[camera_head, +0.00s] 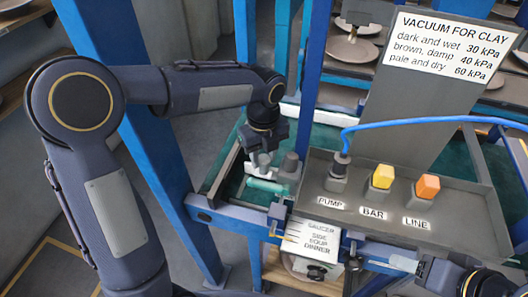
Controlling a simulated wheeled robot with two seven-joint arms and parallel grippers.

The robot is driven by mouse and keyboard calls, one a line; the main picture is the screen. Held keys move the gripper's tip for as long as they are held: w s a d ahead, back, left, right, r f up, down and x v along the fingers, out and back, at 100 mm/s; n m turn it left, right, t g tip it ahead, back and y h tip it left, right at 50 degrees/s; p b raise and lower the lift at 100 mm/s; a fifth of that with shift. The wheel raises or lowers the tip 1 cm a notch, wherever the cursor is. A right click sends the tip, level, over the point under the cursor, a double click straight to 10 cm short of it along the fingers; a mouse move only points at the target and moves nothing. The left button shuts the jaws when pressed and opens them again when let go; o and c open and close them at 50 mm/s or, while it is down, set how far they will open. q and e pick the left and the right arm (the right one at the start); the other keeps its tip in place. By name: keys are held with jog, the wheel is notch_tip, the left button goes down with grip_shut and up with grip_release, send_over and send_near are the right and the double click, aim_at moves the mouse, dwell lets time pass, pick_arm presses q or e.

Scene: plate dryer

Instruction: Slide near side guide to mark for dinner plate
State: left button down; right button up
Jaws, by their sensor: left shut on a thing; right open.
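The mint-green bar that looks like the near side guide (268,186) lies at the near edge of the green bed, in the middle of the head view. My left gripper (260,172) reaches down onto it from behind and is shut on it; the exact contact is partly hidden by the fingers. A white scale card (311,244) below reads SAUCER, SIDE, SOUP, DINNER. A small grey-blue block (278,214) sits on the blue rail just above the card. My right gripper (402,263) is open, low at the right, apart from the guide and beside the card's right side.
A grey tray (455,236) right of the guide carries controls labelled PUMP, BAR (383,177) and LINE (427,186). A grey cylinder (290,163) stands close to my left gripper. A blue hose (420,121) crosses above the tray. Blue posts (308,75) rise behind.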

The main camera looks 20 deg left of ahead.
pick_arm(q)
jog(key=c, duration=1)
grip_release()
jog(key=shift+o, duration=0.2)
notch_tip(320, 180, up, 8)
jog(key=shift+f, duration=0.1)
